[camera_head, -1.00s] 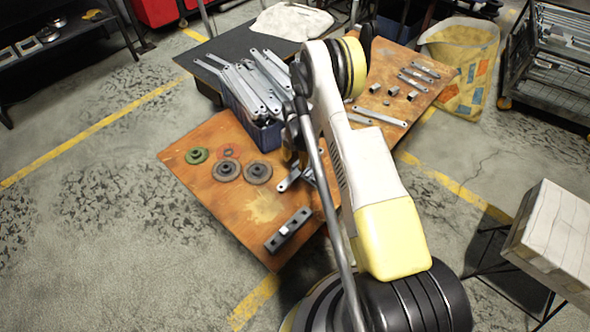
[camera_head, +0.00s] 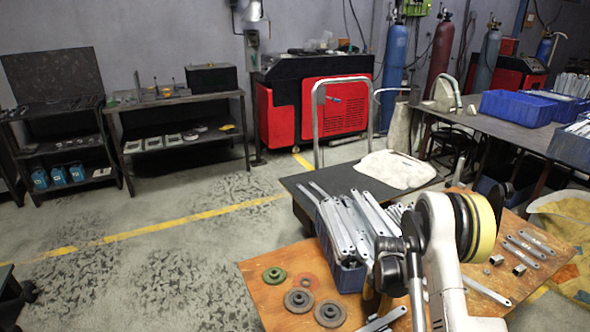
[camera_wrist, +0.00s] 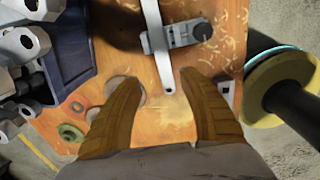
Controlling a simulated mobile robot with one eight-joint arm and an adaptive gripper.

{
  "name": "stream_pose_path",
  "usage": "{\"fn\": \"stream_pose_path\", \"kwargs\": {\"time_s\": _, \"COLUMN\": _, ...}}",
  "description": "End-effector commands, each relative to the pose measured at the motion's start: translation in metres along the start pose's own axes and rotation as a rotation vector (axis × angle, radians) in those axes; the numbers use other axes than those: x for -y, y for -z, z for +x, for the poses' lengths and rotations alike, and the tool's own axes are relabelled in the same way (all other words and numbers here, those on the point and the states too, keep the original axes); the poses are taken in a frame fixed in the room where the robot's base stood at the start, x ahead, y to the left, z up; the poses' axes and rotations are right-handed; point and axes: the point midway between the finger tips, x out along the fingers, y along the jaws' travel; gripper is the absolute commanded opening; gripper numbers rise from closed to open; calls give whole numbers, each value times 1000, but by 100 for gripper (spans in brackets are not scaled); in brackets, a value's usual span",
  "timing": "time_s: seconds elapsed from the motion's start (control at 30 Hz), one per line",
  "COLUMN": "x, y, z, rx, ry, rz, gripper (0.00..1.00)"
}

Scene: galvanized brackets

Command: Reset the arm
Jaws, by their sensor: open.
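My gripper (camera_wrist: 162,115) shows in the wrist view with its two brown fingers spread apart and nothing between them. It points down at the orange-brown table (camera_wrist: 165,130). A long galvanized bracket (camera_wrist: 158,45) and a grey metal block (camera_wrist: 180,37) lie on the table beyond the fingertips. In the head view, my white arm with its yellow-and-black joint stands over the table (camera_head: 262,300), and my gripper is hidden there. A blue bin (camera_head: 350,278) full of long brackets (camera_head: 352,225) stands beside the arm.
Grinding discs (camera_head: 300,300) lie on the table's left. Small brackets (camera_head: 525,247) lie at its right. A dark cart (camera_head: 325,180) bears a pale cloth (camera_head: 395,168). A shelf (camera_head: 180,100) and a red machine (camera_head: 330,105) stand behind. Floor at left is open.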

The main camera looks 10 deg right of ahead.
Motion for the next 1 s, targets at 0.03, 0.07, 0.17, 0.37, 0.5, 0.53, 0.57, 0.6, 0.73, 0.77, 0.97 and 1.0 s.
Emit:
{"fn": "stream_pose_path", "kwargs": {"time_s": 0.03, "x": -2, "y": 3, "z": -18, "rx": 5, "ry": -9, "rz": 33, "gripper": 49}}
{"fn": "stream_pose_path", "kwargs": {"time_s": 0.07, "x": -4, "y": 4, "z": -30, "rx": 10, "ry": -18, "rz": 63, "gripper": 49}}
{"fn": "stream_pose_path", "kwargs": {"time_s": 0.17, "x": -10, "y": 14, "z": -84, "rx": 27, "ry": -59, "rz": 197, "gripper": 49}}
{"fn": "stream_pose_path", "kwargs": {"time_s": 0.37, "x": -2, "y": 46, "z": -193, "rx": 39, "ry": -164, "rz": 513, "gripper": 49}}
{"fn": "stream_pose_path", "kwargs": {"time_s": 0.5, "x": 17, "y": 74, "z": -257, "rx": 23, "ry": -243, "rz": 734, "gripper": 49}}
{"fn": "stream_pose_path", "kwargs": {"time_s": 0.53, "x": 22, "y": 80, "z": -269, "rx": 17, "ry": -261, "rz": 782, "gripper": 49}}
{"fn": "stream_pose_path", "kwargs": {"time_s": 0.57, "x": 28, "y": 86, "z": -281, "rx": 10, "ry": -277, "rz": 829, "gripper": 49}}
{"fn": "stream_pose_path", "kwargs": {"time_s": 0.6, "x": 37, "y": 95, "z": -295, "rx": -1, "ry": -300, "rz": 892, "gripper": 49}}
{"fn": "stream_pose_path", "kwargs": {"time_s": 0.73, "x": 68, "y": 124, "z": -334, "rx": -50, "ry": -372, "rz": 1093, "gripper": 49}}
{"fn": "stream_pose_path", "kwargs": {"time_s": 0.77, "x": 76, "y": 130, "z": -341, "rx": -64, "ry": -388, "rz": 1139, "gripper": 49}}
{"fn": "stream_pose_path", "kwargs": {"time_s": 0.97, "x": 130, "y": 172, "z": -372, "rx": -184, "ry": -486, "rz": 1441, "gripper": 49}}
{"fn": "stream_pose_path", "kwargs": {"time_s": 1.0, "x": 141, "y": 180, "z": -375, "rx": -212, "ry": -501, "rz": 1499, "gripper": 49}}
